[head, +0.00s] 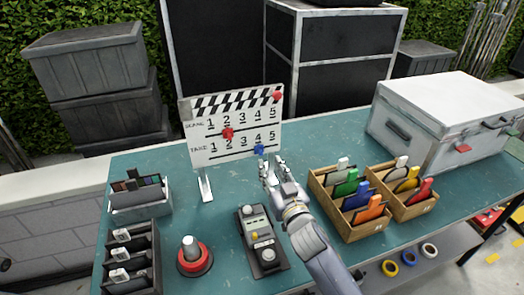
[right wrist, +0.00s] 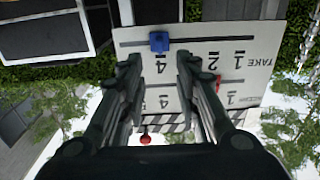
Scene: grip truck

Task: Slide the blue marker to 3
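The blue marker (head: 259,149) sits on the lower TAKE slot of the white clapperboard (head: 205,155), under the 4. In the right wrist view, where the board is upside down, the blue marker (right wrist: 159,42) shows just beyond and between the fingertips. My right gripper (head: 273,168) is in front of the board's lower right part, just below the marker. Its fingers (right wrist: 157,60) are apart, with nothing held between them. The fingers hide parts of the number row in the wrist view. My left gripper is not in view.
A red marker (head: 228,133) sits under the 2 in the SCENE row. A grey control box (head: 262,240) and a red-based joystick (head: 194,258) stand in front. Wooden trays (head: 345,232) with coloured cards and a white case (head: 440,120) are on the right.

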